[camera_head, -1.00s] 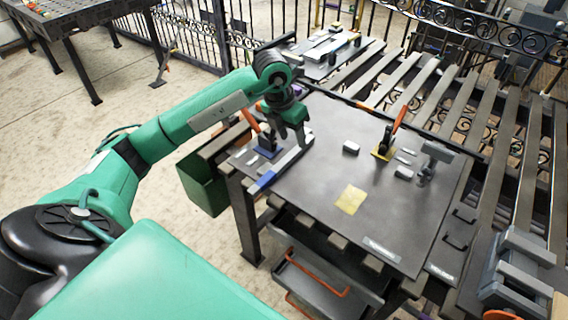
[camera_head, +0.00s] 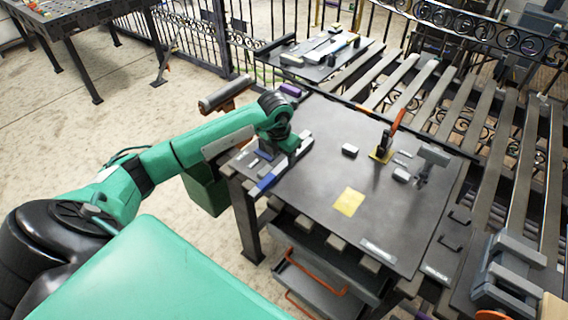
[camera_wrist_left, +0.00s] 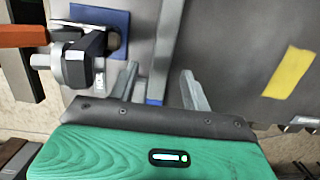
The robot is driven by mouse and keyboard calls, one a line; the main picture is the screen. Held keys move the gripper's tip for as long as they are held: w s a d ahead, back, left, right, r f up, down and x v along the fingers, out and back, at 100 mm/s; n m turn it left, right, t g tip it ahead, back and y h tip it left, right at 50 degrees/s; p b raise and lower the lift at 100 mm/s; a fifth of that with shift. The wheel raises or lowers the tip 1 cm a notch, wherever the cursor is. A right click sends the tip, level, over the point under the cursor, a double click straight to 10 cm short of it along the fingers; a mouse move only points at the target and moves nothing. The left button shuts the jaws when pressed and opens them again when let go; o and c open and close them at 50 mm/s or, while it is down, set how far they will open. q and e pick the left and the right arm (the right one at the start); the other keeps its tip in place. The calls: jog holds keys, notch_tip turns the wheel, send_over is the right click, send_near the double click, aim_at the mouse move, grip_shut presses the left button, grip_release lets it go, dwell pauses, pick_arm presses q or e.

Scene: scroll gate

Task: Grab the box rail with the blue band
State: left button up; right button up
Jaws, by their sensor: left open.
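The box rail with the blue band (camera_head: 267,180) lies along the left part of the dark table, a grey bar with blue near its front end. My left gripper (camera_head: 284,150) is over the rail and hides part of it. In the left wrist view the rail (camera_wrist_left: 169,38) runs between the two spread fingers of the gripper (camera_wrist_left: 160,88), its blue band (camera_wrist_left: 155,102) showing near the palm. The jaws are open, with a finger on each side. I cannot tell whether they touch the rail. My right gripper is not in view.
A toggle clamp (camera_wrist_left: 78,62) on a blue pad (camera_wrist_left: 108,18) stands left of the fingers. A second orange-handled clamp (camera_head: 385,145), a small dark block (camera_head: 350,149) and a yellow patch (camera_head: 348,202) are on the table (camera_head: 315,215). The table's middle is mostly clear.

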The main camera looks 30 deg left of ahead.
aim_at(284, 166)
pick_arm(q)
jog(key=shift+w+f, duration=0.2)
jog(key=shift+f, duration=1.25)
grip_shut()
jog(key=shift+r, duration=0.1)
jog(key=shift+r, duration=0.1)
